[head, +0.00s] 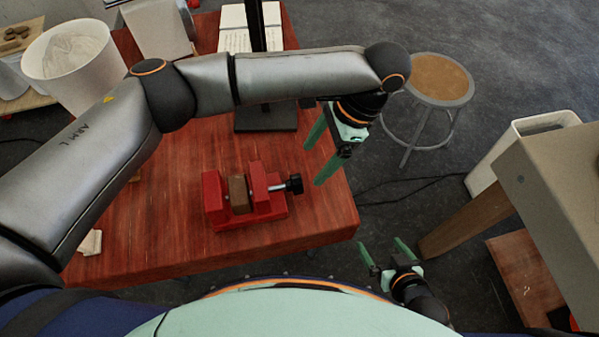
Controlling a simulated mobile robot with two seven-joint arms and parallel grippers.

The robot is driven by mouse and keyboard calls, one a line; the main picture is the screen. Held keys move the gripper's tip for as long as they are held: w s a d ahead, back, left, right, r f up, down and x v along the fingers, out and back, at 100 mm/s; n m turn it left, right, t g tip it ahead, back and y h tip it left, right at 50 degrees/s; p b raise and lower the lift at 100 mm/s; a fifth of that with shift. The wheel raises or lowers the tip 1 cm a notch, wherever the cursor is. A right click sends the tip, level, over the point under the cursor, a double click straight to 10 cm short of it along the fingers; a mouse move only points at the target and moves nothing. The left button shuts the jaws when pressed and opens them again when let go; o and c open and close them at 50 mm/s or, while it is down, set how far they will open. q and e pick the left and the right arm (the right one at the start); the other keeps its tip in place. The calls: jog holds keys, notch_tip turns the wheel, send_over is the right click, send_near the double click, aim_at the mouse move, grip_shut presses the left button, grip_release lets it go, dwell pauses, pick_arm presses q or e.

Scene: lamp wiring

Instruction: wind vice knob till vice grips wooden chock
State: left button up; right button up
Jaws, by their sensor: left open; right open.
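A red vice (247,214) sits near the front of the red wooden table. The wooden chock (238,194) stands between its two jaws; I cannot tell whether both jaws touch it. The black vice knob (295,184) is on the right end of the vice's screw. My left gripper (312,164) is open and empty, above and to the right of the knob, apart from it, with its fingers pointing down-left. My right gripper (382,242) is open and empty, low beyond the table's right front corner, away from the vice.
The red table (310,225) is bare around the vice. A black stand base (266,118) is behind it, partly under my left arm. A white bucket (75,60) is at the back left. A stool (438,80) stands on the floor at the right. A pale scrap (90,243) lies at the left edge.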

aim_at(299, 176)
pick_arm(q)
jog(key=x, duration=0.9)
jog(key=shift+f, duration=0.15)
jog(key=shift+c, duration=0.3)
grip_shut()
jog(key=shift+p, duration=0.3)
jog(key=shift+w, duration=0.1)
jog(key=shift+g+h, duration=0.3)
jog(key=shift+g, duration=0.7)
jog(key=g, duration=0.1)
jog(key=m+g+h+b, duration=0.1)
jog(key=shift+w+f+g, duration=0.15)
jog(key=shift+w+g, duration=0.1)
jog(key=shift+g, duration=0.05)
jog(key=shift+g+b, duration=0.5)
jog(key=shift+g, duration=0.3)
jog(key=shift+w, duration=0.1)
